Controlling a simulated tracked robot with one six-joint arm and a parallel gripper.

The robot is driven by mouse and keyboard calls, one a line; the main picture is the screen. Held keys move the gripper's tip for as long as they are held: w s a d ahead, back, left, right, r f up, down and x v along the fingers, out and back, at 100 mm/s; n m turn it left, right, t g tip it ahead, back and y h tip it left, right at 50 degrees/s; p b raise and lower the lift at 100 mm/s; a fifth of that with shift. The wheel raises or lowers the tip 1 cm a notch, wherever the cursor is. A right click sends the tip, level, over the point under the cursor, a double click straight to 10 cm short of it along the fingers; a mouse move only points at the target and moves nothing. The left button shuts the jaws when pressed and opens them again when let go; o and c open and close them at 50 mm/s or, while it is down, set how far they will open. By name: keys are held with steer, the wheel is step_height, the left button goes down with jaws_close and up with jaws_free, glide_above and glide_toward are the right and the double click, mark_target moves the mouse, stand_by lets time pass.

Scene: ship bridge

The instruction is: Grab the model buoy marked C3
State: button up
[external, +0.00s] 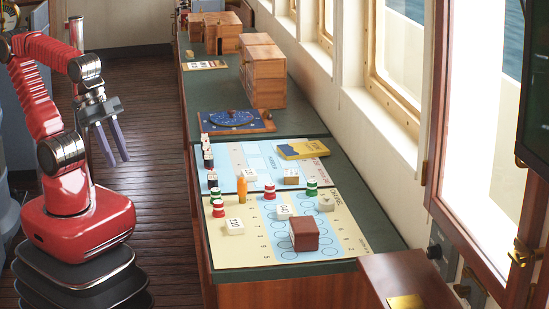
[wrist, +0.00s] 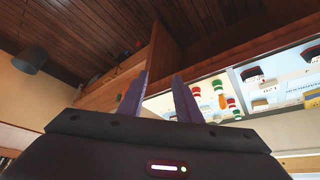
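Several small striped model buoys stand on the chart on the long table. Red and green striped buoys also show in the wrist view (wrist: 237,113). The marking C3 is not readable on any of them. My gripper (external: 117,160) hangs over the floor left of the table, well apart from the buoys. Its two fingers are apart, with nothing between them, also in the wrist view (wrist: 160,76).
A red-brown block (external: 304,233), pale labelled blocks (external: 234,227), an orange piece (external: 242,189) and a row of dark-and-white pieces (external: 208,160) share the chart. A yellow box (external: 303,149) lies behind. Wooden boxes (external: 265,82) stand farther back. Windows line the right.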

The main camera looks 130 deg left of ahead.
steer(key=o, duration=0.4)
steer(key=shift+d, duration=0.1)
